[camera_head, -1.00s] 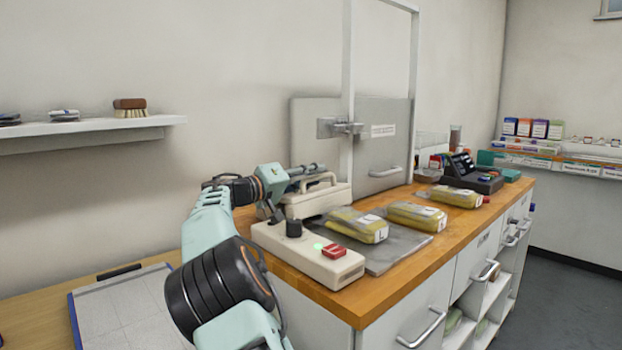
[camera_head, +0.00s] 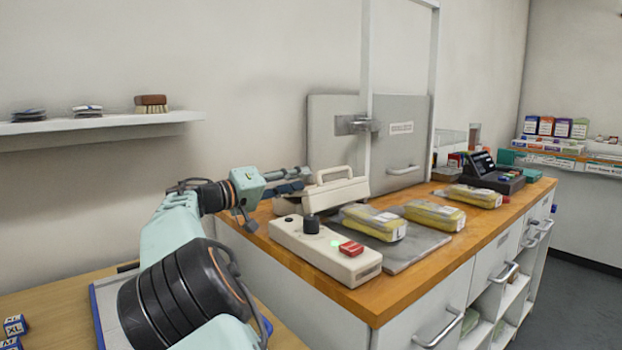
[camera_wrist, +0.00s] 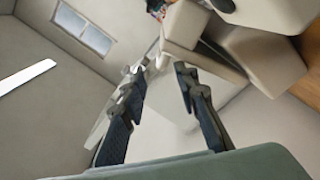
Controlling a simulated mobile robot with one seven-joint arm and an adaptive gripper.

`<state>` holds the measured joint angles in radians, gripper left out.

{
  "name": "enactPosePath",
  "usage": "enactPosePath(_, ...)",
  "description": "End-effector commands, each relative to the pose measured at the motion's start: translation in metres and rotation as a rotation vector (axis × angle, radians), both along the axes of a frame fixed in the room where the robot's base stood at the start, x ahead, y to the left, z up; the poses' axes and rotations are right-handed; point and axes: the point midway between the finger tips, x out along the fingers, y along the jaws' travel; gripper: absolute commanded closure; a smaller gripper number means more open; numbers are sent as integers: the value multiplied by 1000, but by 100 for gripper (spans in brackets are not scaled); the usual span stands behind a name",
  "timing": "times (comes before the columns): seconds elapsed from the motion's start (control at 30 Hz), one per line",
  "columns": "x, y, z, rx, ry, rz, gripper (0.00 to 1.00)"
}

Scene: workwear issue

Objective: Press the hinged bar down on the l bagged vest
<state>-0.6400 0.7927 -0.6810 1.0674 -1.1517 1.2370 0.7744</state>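The cream hinged bar (camera_head: 325,199) with its loop handle (camera_head: 334,174) stands raised at the back of the sealer, whose body (camera_head: 312,252) has a black knob, a lit green light and a red button. The bagged vest marked L (camera_head: 374,223), yellow in clear wrap, lies on the grey plate (camera_head: 402,257) in front of the bar. My gripper (camera_head: 298,181) is just left of the bar and handle, partly hidden by my wrist. In the wrist view, its two dark fingers (camera_wrist: 160,80) are apart with nothing between them; cream bar parts (camera_wrist: 235,55) show close beyond the right finger.
Two more bagged vests (camera_head: 435,215) (camera_head: 475,196) lie to the right along the wooden counter (camera_head: 400,302). A grey panel (camera_head: 400,120) and a white upright frame stand behind. A shelf with a brush (camera_head: 151,103) is at left.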

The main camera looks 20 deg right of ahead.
Motion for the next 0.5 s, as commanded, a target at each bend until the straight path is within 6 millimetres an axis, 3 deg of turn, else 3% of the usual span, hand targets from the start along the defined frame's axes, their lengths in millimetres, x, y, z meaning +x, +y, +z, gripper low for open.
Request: enactPosePath(0.5, -4, 11, -1, 2, 1, 1, 71)
